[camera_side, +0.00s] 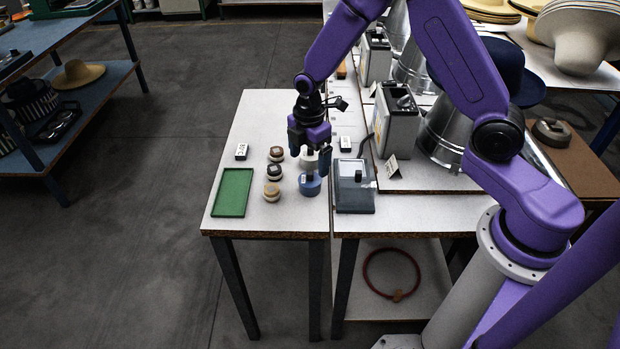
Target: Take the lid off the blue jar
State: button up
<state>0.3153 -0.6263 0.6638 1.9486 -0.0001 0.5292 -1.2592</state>
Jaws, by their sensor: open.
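The blue jar (310,187) stands on the white table near its front right part, with a darker knob or lid top showing at its upper side. My gripper (317,168) points down right above the blue jar, its fingers open around or just above the jar's top. Whether the fingers touch the lid cannot be told at this size. The gripper hides part of the jar's top and part of a pale jar (307,160) behind it.
A green tray (233,192) lies farther left. A grey box-like device (354,186) stands close on the right. Small label cards stand behind. The table's front edge is close.

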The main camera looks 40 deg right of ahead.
aim_at(310, 172)
jog(key=shift+d+f, duration=0.15)
jog(key=shift+f, duration=2.5)
jog(key=c, duration=1.1)
